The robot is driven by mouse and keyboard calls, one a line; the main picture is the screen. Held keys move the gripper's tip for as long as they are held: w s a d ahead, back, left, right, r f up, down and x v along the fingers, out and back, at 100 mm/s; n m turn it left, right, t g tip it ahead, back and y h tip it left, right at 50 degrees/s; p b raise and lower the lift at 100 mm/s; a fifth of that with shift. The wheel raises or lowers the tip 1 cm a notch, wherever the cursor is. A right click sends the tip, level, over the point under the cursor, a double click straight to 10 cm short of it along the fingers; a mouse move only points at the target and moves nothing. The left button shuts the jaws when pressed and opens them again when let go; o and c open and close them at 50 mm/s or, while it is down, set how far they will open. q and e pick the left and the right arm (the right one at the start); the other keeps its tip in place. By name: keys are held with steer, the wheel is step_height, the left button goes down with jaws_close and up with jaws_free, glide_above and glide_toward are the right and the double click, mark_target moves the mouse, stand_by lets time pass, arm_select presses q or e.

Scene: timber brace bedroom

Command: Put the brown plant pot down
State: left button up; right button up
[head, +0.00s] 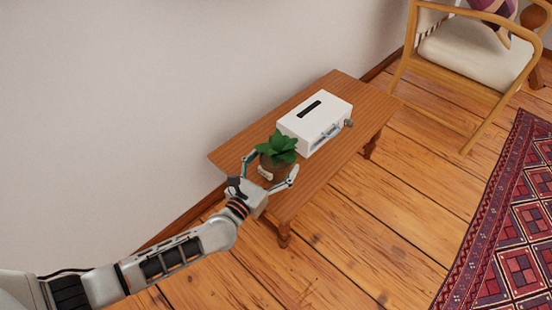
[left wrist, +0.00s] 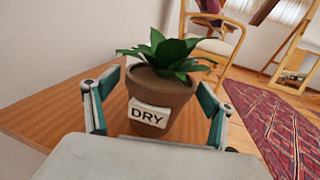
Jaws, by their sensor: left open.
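The brown plant pot (head: 270,170) holds a green leafy plant and stands upright at the near left part of the wooden table (head: 355,149). In the left wrist view the pot (left wrist: 178,98) carries a white label reading "DRY". My left gripper (head: 270,176) is open, with one finger on each side of the pot. In the left wrist view, gaps show between the pot and both fingers of the gripper (left wrist: 156,106). The pot's base is partly hidden by the gripper. My right gripper is not in view.
A white box-like device (head: 315,121) with a dark slot sits on the table just behind the pot. A wooden chair (head: 480,50) with a pale cushion stands at the upper right. A red patterned rug (head: 505,215) lies at right.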

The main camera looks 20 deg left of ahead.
arm_select(q)
steer(key=s, duration=0.3)
steer(key=s+p, duration=0.1)
steer(key=s, duration=0.2)
steer(key=s+a, duration=0.1)
steer(key=s, duration=0.2)
steer(key=shift+s+a+r, duration=0.1)
steer(key=shift+s+r, duration=0.05)
steer(key=shift+s, duration=0.8)
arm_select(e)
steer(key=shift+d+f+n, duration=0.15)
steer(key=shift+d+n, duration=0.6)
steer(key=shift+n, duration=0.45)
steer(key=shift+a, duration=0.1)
